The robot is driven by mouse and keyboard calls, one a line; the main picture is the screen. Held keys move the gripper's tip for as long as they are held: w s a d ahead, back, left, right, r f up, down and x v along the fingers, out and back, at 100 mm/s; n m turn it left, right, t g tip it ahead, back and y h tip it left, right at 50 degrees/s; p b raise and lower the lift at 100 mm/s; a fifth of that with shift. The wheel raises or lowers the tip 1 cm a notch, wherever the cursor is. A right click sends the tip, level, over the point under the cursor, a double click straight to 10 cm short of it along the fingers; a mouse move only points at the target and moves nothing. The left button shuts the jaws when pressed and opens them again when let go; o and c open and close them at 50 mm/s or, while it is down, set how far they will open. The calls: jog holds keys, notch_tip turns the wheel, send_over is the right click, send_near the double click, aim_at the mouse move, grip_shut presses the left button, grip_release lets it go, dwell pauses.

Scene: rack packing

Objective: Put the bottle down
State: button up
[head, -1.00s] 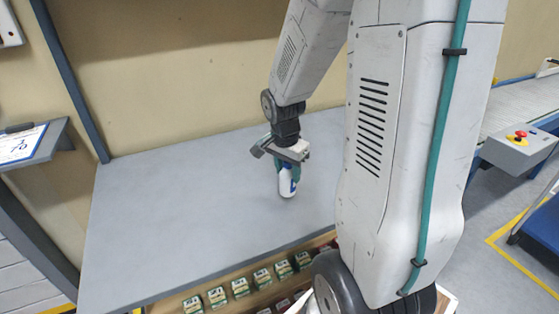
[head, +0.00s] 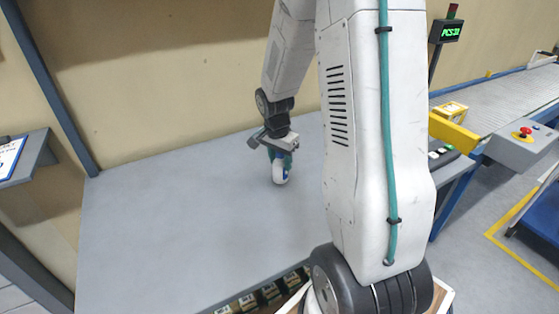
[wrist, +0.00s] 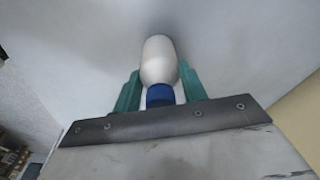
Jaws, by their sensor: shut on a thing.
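The bottle is white with a blue part (head: 280,172). It hangs below my gripper (head: 281,158) over the grey table (head: 170,230), right of its middle. In the wrist view the white bottle body (wrist: 158,62) points away from the camera, with its blue cap towards the gripper. My gripper's teal fingers (wrist: 159,92) are shut on the bottle, one on each side. The bottle's base is at or close to the table top; I cannot tell whether it touches.
The table is bare left of the bottle. A case with several small boxes (head: 268,292) lies at the front edge, partly hidden by my arm. A wall (head: 180,80) stands behind. A conveyor (head: 500,92) and a yellow bar (head: 453,132) are at the right.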

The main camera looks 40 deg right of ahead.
jog(key=shift+w+a+f, duration=0.1)
jog(key=shift+f, duration=0.25)
jog(key=shift+f, duration=0.2)
jog(key=o, duration=1)
